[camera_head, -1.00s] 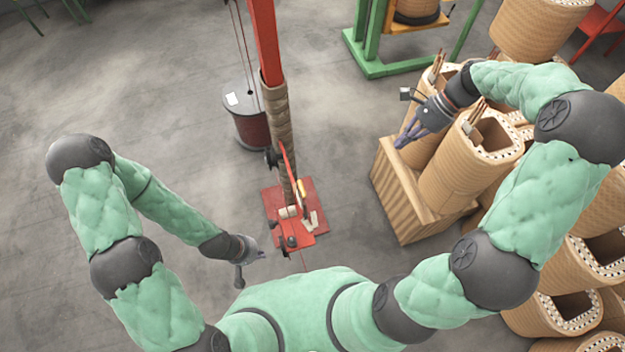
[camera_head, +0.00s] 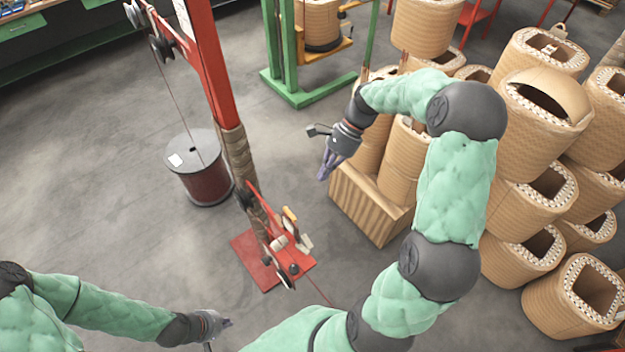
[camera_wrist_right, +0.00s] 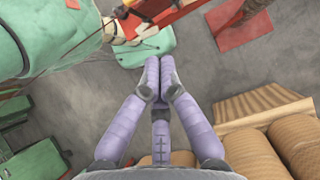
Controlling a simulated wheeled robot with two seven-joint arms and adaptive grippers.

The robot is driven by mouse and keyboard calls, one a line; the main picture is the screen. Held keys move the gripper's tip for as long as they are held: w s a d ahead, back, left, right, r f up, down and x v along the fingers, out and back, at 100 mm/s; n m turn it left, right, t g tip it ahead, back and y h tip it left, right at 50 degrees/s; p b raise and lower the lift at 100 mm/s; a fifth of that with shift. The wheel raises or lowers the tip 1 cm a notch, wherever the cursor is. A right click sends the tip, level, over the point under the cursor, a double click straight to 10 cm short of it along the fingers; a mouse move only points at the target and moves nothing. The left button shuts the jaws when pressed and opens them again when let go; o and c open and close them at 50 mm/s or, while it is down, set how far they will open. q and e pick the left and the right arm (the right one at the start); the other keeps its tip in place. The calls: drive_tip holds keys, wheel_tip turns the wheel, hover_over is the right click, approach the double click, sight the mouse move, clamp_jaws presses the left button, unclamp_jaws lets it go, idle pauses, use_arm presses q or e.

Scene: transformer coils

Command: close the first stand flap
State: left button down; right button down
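The red stand (camera_head: 206,55) leans up from a red floor plate (camera_head: 256,274), its lower post wrapped in tan material. Low on it are a hinged red arm, an orange-yellow piece (camera_head: 290,214) and pale blocks; I cannot tell which part is the first flap or whether it is open. My right gripper (camera_head: 326,172), with purple fingers, is above the floor right of the stand and apart from it. In the right wrist view the right gripper (camera_wrist_right: 160,64) has its fingertips together with nothing between them. My left gripper (camera_head: 226,322) is low, left of the stand's base; its finger state is unclear.
A dark red wire spool (camera_head: 202,182) stands left of the post. A wooden crate (camera_head: 366,208) with tan coils is beside my right gripper. Many coils (camera_head: 570,300) are stacked at right. A green frame (camera_head: 290,92) stands behind. Floor at left is clear.

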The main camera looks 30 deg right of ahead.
approach(291, 223)
wheel_tip(291, 223, down, 2)
drive_tip(key=w+d, duration=0.1)
drive_tip(key=d, duration=0.1)
drive_tip(key=shift+a+f+b, duration=0.15)
drive_tip(key=shift+a+b, duration=0.15)
drive_tip(key=shift+a, duration=0.6)
drive_tip(key=shift+a+f+b, duration=0.2)
drive_tip(key=shift+a+b, duration=0.05)
drive_tip(key=shift+a, duration=0.7)
